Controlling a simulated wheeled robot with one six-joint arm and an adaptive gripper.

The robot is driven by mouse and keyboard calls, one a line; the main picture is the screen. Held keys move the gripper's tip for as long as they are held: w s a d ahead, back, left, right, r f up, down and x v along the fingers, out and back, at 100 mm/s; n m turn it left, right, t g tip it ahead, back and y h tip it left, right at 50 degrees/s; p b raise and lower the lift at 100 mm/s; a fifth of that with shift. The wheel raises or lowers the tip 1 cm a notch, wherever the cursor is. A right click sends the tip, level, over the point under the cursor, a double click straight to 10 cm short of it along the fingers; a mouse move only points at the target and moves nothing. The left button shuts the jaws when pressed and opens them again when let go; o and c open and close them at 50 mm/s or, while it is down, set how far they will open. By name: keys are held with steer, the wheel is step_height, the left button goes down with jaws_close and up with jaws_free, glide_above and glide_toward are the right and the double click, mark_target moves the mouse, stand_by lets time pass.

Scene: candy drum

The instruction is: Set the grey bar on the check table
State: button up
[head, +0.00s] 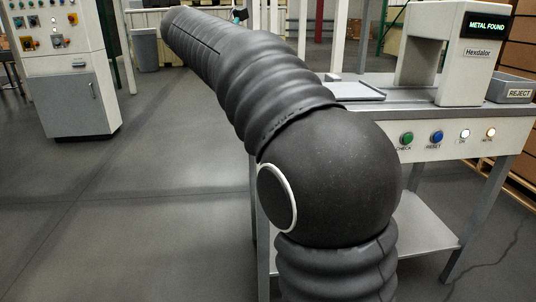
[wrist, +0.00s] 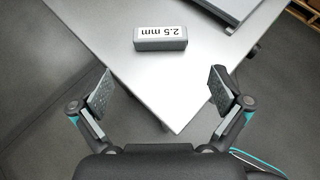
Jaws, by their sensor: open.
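The grey bar (wrist: 161,44) lies on a pale grey table top (wrist: 185,85) in the wrist view, near a corner. Its white label reads 2.5 mm and appears upside down. My gripper (wrist: 160,88) is open, its two fingers wide apart and empty. The bar lies beyond the fingertips, roughly centred between them, with nothing touching it. In the head view my arm hides part of the table with the detector (head: 470,55), and the bar cannot be made out there.
The detector's display (head: 487,25) reads METAL FOUND. A grey REJECT bin (head: 512,88) stands to its right. The table front carries a green button (head: 406,138), a blue button (head: 436,137) and lamps. A control cabinet (head: 70,75) stands left. The floor between is clear.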

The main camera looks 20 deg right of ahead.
steer(key=s+a+f+m+y, duration=0.3)
steer(key=s+f+m, duration=0.5)
steer(key=s, duration=0.3)
steer(key=s+a+f+m+y, duration=0.4)
steer(key=s+f+m, duration=0.4)
steer(key=s+f, duration=0.3)
steer(key=s+a+f+m+y, duration=0.3)
steer(key=s+f+m, duration=0.4)
steer(key=s+f, duration=0.2)
steer(key=shift+s+a+f+m+y, duration=0.2)
steer(key=shift+s+f+m+y, duration=0.15)
steer(key=shift+s, duration=0.75)
steer(key=shift+r, duration=0.1)
